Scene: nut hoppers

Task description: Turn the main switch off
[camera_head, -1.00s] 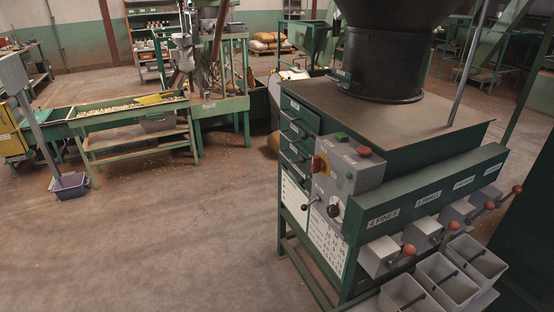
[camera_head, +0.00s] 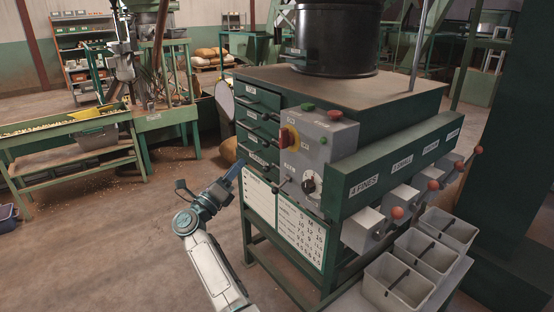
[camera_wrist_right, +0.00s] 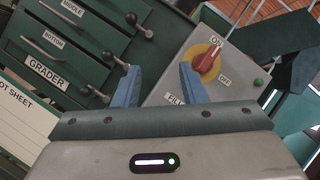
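The main switch (camera_head: 289,138) is a red rotary knob on a yellow round plate, on the grey control box of the green grader. It also shows in the right wrist view (camera_wrist_right: 207,60), between labels ON and OFF, its handle pointing toward ON. My right gripper (camera_head: 237,166) is left of and below the switch in the head view, apart from it. In the right wrist view its two blue fingers (camera_wrist_right: 158,72) are spread with nothing between them; the switch shows just beyond the right finger. My left gripper is not in view.
The control box (camera_head: 320,152) also carries a green button (camera_head: 308,107), a red button (camera_head: 335,114) and a black dial (camera_head: 309,183). Drawer levers (camera_wrist_right: 131,20) stick out beside it. Grey bins (camera_head: 400,284) stand at the front right. The floor at left is open.

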